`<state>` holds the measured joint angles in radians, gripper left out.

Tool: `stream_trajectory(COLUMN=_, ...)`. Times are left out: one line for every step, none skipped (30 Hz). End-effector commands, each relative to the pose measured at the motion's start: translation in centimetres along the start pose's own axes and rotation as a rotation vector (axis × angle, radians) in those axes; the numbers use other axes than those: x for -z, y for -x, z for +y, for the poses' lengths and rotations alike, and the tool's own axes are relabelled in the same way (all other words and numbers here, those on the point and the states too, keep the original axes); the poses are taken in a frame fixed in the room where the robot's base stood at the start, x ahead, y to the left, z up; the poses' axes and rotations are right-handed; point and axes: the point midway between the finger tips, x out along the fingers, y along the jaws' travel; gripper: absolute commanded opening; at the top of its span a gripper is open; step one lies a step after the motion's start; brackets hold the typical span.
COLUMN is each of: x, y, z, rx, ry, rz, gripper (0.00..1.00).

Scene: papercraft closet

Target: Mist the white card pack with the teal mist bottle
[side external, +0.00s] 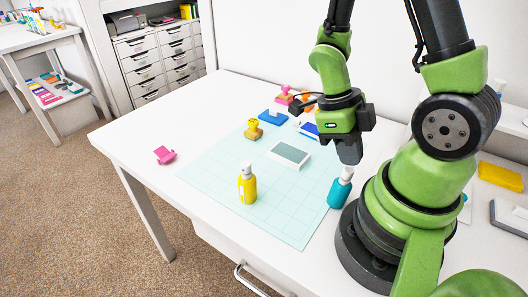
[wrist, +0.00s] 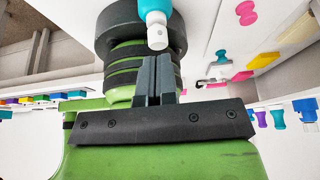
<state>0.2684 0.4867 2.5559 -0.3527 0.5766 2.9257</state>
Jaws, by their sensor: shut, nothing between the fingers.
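The teal mist bottle (side external: 340,192) stands upright at the right edge of the pale cutting mat, near my base. Its white spray head is on top, and the bottle also shows at the top of the wrist view (wrist: 153,8). My gripper (side external: 349,156) points down just above the spray head. In the wrist view my gripper (wrist: 157,62) has its fingers together and empty, close to the white nozzle; I cannot tell whether they touch. A white block with a grey-green top (side external: 289,154), which looks like the white card pack, lies flat on the mat.
A yellow bottle (side external: 247,187) stands on the mat, left of the teal one. Stampers, including a yellow one (side external: 253,129) and a blue one (side external: 273,116), sit at the back. A pink piece (side external: 164,155) lies left. The mat's (side external: 215,165) left part is clear.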

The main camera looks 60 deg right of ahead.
Motion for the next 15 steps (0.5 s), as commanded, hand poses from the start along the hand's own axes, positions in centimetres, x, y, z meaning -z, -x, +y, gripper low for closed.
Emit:
stream_trajectory(x=-0.01, y=-0.05, z=0.00, rx=0.000, ry=0.000, rz=0.001, gripper=0.00)
stream_trajectory(x=-0.02, y=-0.09, z=0.00, rx=0.000, ry=0.000, rz=0.001, gripper=0.00)
stream_trajectory(x=-0.05, y=-0.17, z=0.00, rx=0.000, ry=0.001, rz=0.001, gripper=0.00)
stream_trajectory(x=-0.08, y=-0.24, z=0.00, rx=0.000, ry=0.001, rz=0.001, gripper=0.00)
stream_trajectory(x=-0.11, y=-0.33, z=0.00, rx=0.000, ry=0.001, rz=0.002, gripper=0.00)
stream_trajectory(x=-0.15, y=-0.45, z=0.00, rx=0.000, ry=0.001, rz=0.002, gripper=0.00)
stream_trajectory(x=-0.19, y=-0.54, z=0.00, rx=0.000, ry=0.001, rz=0.003, gripper=0.00)
stream_trajectory(x=-0.23, y=-0.63, z=0.00, rx=0.000, ry=0.001, rz=0.002, gripper=0.00)
stream_trajectory(x=-0.28, y=-0.74, z=0.00, rx=0.000, ry=0.000, rz=0.002, gripper=0.00)
stream_trajectory(x=-0.30, y=-0.80, z=0.00, rx=0.000, ry=0.000, rz=0.002, gripper=0.00)
stream_trajectory(x=-0.32, y=-0.84, z=0.00, rx=-0.001, ry=0.000, rz=0.002, gripper=0.00)
stream_trajectory(x=-0.33, y=-0.86, z=0.00, rx=0.000, ry=0.000, rz=0.001, gripper=0.00)
stream_trajectory(x=-0.34, y=-0.86, z=0.00, rx=0.000, ry=0.000, rz=0.001, gripper=0.00)
stream_trajectory(x=-0.34, y=-0.85, z=0.00, rx=0.000, ry=0.000, rz=0.001, gripper=0.00)
stream_trajectory(x=-0.34, y=-0.85, z=0.00, rx=0.000, ry=0.000, rz=0.001, gripper=0.00)
